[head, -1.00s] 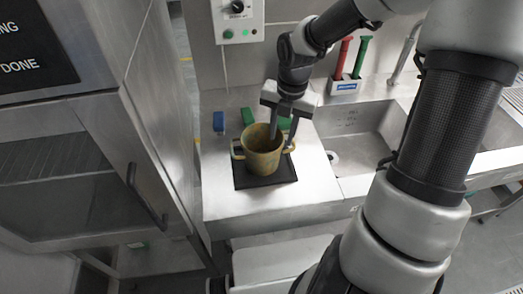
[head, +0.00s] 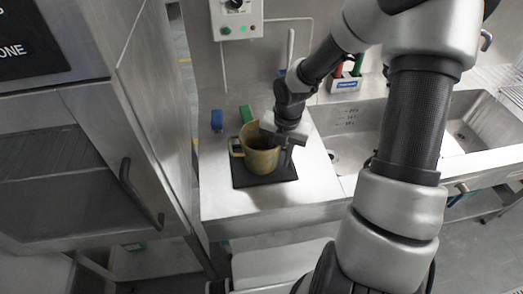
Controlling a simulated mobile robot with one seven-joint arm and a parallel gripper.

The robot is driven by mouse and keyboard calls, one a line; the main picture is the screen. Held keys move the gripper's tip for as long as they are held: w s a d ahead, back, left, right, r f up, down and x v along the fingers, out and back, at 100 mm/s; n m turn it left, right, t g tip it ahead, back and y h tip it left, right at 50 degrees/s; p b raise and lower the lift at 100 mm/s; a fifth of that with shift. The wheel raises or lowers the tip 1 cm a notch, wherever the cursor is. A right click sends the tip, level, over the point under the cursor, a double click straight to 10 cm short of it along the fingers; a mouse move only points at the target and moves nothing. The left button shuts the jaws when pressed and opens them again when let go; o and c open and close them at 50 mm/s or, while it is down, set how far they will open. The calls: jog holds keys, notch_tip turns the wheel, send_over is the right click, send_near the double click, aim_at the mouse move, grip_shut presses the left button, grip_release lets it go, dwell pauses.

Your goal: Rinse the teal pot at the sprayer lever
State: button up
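The pot (head: 262,160) looks olive-yellow rather than teal, with a handle on each side. It stands upright on a black square mat (head: 265,182) on the steel counter. My gripper (head: 287,152) is at the pot's right rim and right handle, pointing down. The fingers are small and partly hidden against the pot, so I cannot tell whether they are closed on it. A pale upright rod (head: 290,46) stands behind my arm; I cannot tell whether it is the sprayer lever.
A steel sink (head: 350,125) lies to the right, another basin (head: 465,135) beyond it. A blue block (head: 217,121) and a green block (head: 246,114) are behind the pot. A control box (head: 236,18) hangs on the wall. A steel cabinet (head: 110,130) stands close on the left.

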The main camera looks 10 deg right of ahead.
jog(key=shift+r, duration=0.1)
grip_shut()
